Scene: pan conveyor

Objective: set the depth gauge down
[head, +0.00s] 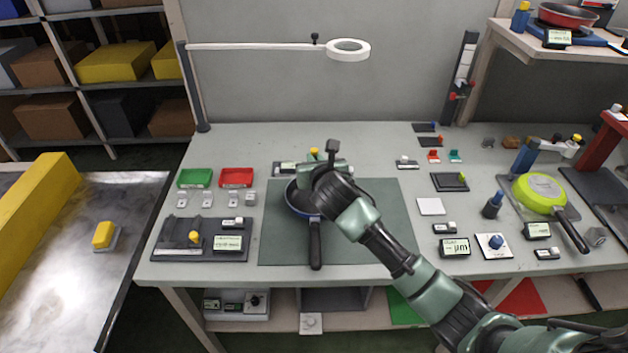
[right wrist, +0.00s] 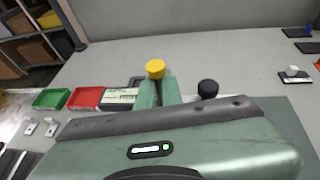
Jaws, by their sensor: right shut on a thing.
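My right gripper (head: 318,160) is shut above the far part of the dark mat (head: 380,240). In the right wrist view its green fingers (right wrist: 157,92) close on the depth gauge, whose yellow knob (right wrist: 155,69) stands up at the fingertips. The yellow knob shows in the head view just beyond the gripper (head: 314,152). The gauge's lower part is hidden, so I cannot tell whether it touches anything. A blue pan (head: 298,201) lies on the mat, partly behind my right gripper, its black handle toward the front. My left gripper is out of view.
A display box (head: 285,168) sits at the mat's far left edge. Green (head: 195,178) and red (head: 236,178) trays are left of the mat. A white pad (head: 431,206) and several small gauges are to the right.

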